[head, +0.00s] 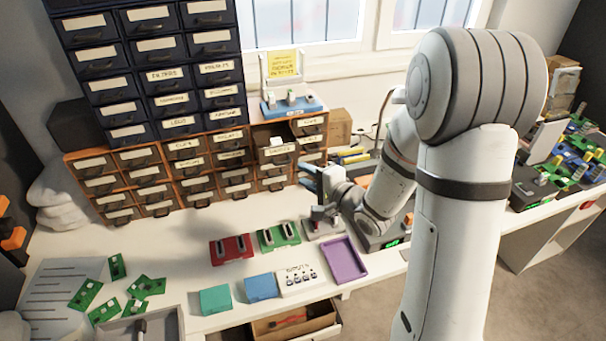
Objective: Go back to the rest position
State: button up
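My arm comes in from the right and reaches left over the white workbench (180,240). My gripper (318,208) is at the end of it, in front of the drawer cabinet and just above or at a small grey holder (323,229). The gripper is small and seen from the side here. I cannot tell whether its fingers are open or hold anything, nor whether they touch the holder.
The drawer cabinet (185,140) stands at the back, with one drawer (278,150) apparently pulled out. Red (231,249) and green (278,236) holders, a purple tray (344,260), teal (215,299) and blue (261,287) boxes lie in front. Green boards (147,285) lie left.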

dwell(0.3)
jog(key=s+d+r+n+g+h, duration=0.35)
jog(key=s+d+n+h, duration=0.2)
jog(key=d+h, duration=0.6)
jog(key=s+r+n+g+y, duration=0.1)
jog(key=s+r+n+g, duration=0.2)
jog(key=s, duration=1.5)
jog(key=n+g, duration=0.2)
jog(key=g, duration=0.1)
jog(key=shift+s+d+r, duration=0.15)
jog(key=shift+s+d, duration=0.1)
jog(key=shift+s, duration=0.1)
jog(key=shift+n+y, duration=0.25)
